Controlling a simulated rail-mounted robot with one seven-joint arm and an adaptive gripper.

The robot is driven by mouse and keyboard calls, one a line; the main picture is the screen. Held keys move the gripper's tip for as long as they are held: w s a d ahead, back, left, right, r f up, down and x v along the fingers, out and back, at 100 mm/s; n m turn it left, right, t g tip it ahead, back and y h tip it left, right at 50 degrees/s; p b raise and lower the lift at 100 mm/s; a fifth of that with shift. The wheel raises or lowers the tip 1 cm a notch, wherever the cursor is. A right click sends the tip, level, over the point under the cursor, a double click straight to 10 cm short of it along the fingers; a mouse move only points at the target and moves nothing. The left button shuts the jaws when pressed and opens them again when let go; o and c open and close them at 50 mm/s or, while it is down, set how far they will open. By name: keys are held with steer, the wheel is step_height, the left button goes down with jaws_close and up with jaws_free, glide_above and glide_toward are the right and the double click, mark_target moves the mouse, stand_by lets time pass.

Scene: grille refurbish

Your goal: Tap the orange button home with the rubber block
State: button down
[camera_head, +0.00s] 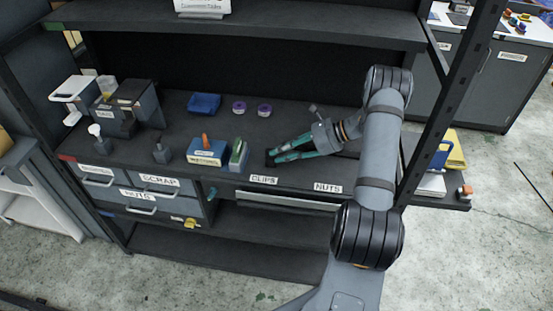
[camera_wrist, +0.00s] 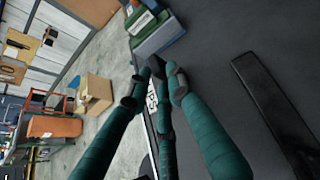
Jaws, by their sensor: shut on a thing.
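My gripper (camera_head: 275,157) has teal fingers and reaches left, low over the dark workbench shelf, just above the CLIPS label. It is shut on a small dark block, likely the rubber block (camera_wrist: 157,66), at the fingertips in the wrist view. The fingers (camera_wrist: 158,85) partly hide this block. An orange upright piece (camera_head: 205,139) stands on a blue and white box (camera_head: 207,153) to the left of my gripper; I cannot tell whether it is the orange button. A green and grey block (camera_head: 238,153) stands between that box and my gripper, and also shows in the wrist view (camera_wrist: 150,28).
A blue bin (camera_head: 204,103) and two purple rings (camera_head: 238,107) (camera_head: 264,110) lie further back. A small dark stand (camera_head: 161,150) and grey dispensers (camera_head: 126,107) are at the left. An upper shelf (camera_head: 260,27) overhangs the bench. A long dark bar (camera_wrist: 270,105) lies beside the fingers.

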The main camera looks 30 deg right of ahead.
stand_by(0.6)
step_height(320, 180, up, 6)
steer(key=p, duration=0.4)
stand_by(0.6)
steer(key=s+a, duration=1.6)
steer(key=a, duration=0.2)
steer(key=shift+s+a+m+t, duration=0.25)
steer(key=shift+s+m+t, duration=0.05)
steer(key=shift+s+m, duration=0.1)
